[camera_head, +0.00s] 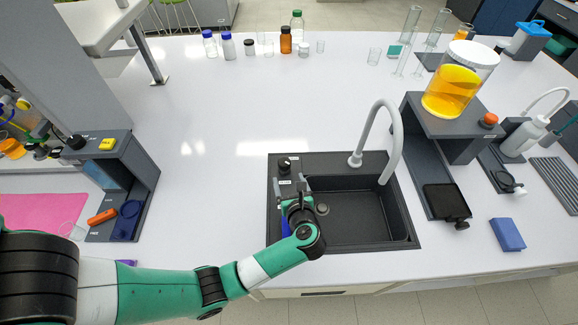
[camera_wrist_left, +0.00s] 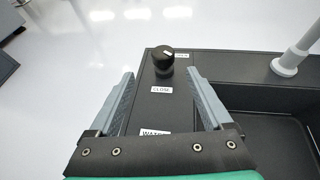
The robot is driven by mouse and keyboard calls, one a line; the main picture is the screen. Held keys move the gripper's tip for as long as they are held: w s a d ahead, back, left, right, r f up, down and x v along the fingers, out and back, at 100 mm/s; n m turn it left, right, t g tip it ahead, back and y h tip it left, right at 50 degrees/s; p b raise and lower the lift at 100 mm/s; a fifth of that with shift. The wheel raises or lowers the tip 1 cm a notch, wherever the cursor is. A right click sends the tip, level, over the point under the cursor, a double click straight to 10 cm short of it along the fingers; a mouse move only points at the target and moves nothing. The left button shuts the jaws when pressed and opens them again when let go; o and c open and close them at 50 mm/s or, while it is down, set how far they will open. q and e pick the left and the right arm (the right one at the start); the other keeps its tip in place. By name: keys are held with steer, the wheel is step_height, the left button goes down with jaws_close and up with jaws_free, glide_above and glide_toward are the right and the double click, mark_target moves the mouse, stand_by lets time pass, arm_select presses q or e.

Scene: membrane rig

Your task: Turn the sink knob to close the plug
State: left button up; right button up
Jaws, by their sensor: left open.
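The black sink knob (camera_head: 285,163) stands upright on the left deck of the dark sink (camera_head: 405,242). In the left wrist view the knob (camera_wrist_left: 162,58) has a white mark on its top, toward the right. A label reading CLOSE (camera_wrist_left: 161,90) lies on the near side of the knob, and a partly hidden label sits to its right. My left gripper (camera_head: 292,183) is open and empty over the deck, just short of the knob. In the wrist view its fingertips (camera_wrist_left: 160,74) point toward the knob, one on each side of its line. A round drain (camera_head: 322,209) shows in the basin. My right gripper is out of view.
A white curved faucet (camera_head: 396,135) rises behind the basin. A dark stand (camera_head: 455,125) with a jar of orange liquid (camera_head: 452,91) is on the right. Several bottles stand at the back.

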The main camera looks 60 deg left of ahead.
mark_target(284, 163)
arm_select(q)
steer(key=shift+w+d+r, duration=0.1)
steer(key=shift+w, duration=0.15)
steer(key=b+x, duration=0.2)
steer(key=x, duration=0.9)
steer(key=shift+w+a, duration=0.1)
steer(key=shift+a, duration=0.25)
jaws_close()
